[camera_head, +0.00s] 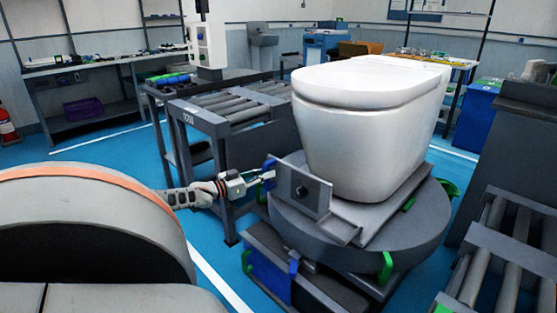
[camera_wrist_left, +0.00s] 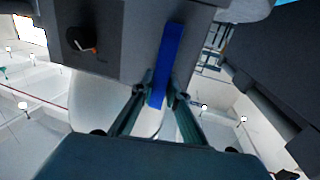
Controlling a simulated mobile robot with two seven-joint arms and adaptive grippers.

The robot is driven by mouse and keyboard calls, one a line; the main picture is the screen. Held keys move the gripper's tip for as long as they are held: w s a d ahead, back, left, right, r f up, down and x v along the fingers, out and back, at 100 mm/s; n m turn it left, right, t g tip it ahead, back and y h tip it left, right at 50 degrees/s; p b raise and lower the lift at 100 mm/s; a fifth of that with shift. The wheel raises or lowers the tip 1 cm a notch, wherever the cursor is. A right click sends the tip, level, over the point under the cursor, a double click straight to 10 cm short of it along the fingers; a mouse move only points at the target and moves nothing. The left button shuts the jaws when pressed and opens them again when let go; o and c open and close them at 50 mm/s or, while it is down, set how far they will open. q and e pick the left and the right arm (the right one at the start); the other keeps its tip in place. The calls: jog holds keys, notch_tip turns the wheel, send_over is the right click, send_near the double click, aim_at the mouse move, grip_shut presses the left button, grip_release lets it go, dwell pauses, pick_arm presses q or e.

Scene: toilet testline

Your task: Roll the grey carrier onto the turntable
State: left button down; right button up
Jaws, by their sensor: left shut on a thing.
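The grey carrier (camera_head: 304,188) bears a white toilet (camera_head: 360,130) and lies over the round grey turntable (camera_head: 400,248) in the head view. Its raised end plate, with a dark knob, faces my left arm. My left gripper (camera_head: 264,178) is beside the left edge of this plate, shut on a blue strip (camera_wrist_left: 167,60). In the left wrist view the strip stands between the two fingers (camera_wrist_left: 159,98), next to a grey plate with a dark knob (camera_wrist_left: 82,38). The strip's joint with the carrier is not clear. My right gripper is not in view.
A roller conveyor (camera_head: 232,110) stands behind and left of the turntable. More rollers (camera_head: 510,235) lie at the right. A blue box (camera_head: 268,278) and dark base parts sit under the turntable. Blue floor is open at the left behind my arm.

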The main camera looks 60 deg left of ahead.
pick_arm(q)
jog(key=shift+a, duration=0.25)
jog(key=c, duration=2)
grip_release()
jog(key=shift+s+a+f, duration=0.1)
jog(key=shift+a, duration=0.1)
jog(key=shift+s+d, duration=0.2)
jog(key=shift+s, duration=1.8)
jog(key=shift+s+d, duration=0.15)
jog(key=shift+s, duration=1.85)
jog(key=shift+s+d, duration=0.2)
jog(key=shift+s, duration=1.8)
